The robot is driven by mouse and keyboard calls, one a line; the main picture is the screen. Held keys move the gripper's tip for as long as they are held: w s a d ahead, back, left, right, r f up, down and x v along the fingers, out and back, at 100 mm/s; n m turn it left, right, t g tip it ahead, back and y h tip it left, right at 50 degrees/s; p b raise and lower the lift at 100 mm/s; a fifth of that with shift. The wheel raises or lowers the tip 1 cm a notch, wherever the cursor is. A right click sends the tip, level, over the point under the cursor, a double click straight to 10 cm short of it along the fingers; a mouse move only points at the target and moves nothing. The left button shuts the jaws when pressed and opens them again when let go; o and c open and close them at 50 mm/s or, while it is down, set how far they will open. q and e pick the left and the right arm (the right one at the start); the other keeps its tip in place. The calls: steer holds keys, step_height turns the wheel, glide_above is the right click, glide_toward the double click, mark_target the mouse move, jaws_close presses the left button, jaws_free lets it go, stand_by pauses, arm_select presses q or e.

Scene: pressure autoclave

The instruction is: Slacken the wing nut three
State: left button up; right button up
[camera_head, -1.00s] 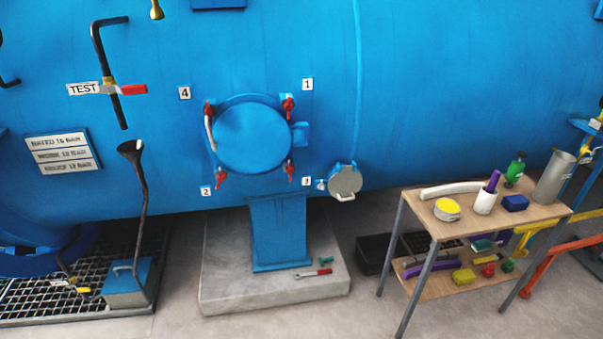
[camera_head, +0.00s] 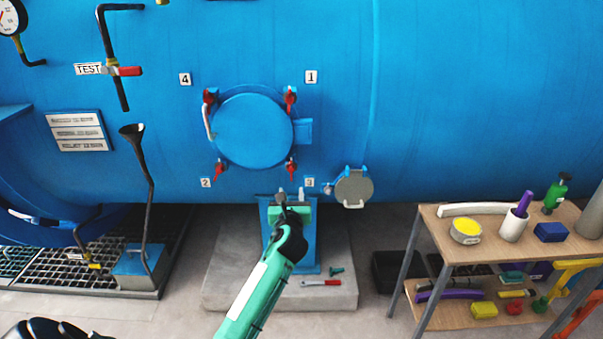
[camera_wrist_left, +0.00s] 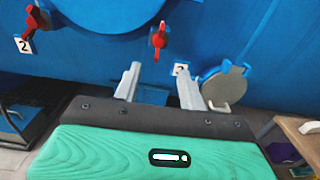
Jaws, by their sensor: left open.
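Wing nut three (camera_head: 291,168) is red and sits at the lower right of the round blue hatch (camera_head: 252,132), beside a white number plate (camera_head: 310,183). It also shows in the left wrist view (camera_wrist_left: 159,38), ahead of the fingers and roughly between them. My left gripper (camera_head: 291,194) is open and empty, just below the nut in the head view and apart from it. In the left wrist view the two metal fingers (camera_wrist_left: 158,82) are spread. The nut is not hidden. My right gripper is not in view.
Other red wing nuts hold the hatch at plates 1, 2 and 4. A small round grey cover (camera_head: 354,188) hangs to the right of nut three. A blue support (camera_head: 266,212) stands below on a concrete block (camera_head: 232,275). A loaded wooden cart (camera_head: 450,225) is at right.

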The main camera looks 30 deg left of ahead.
mark_target(291, 170)
arm_select(q)
steer(key=x, duration=1.2)
steer(key=shift+a+r+b, duration=0.2)
steer(key=shift+b, duration=0.1)
steer(key=shift+w+a, duration=0.2)
steer(key=shift+w, duration=0.15)
steer(key=shift+w+a, duration=0.2)
steer(key=shift+w, duration=0.1)
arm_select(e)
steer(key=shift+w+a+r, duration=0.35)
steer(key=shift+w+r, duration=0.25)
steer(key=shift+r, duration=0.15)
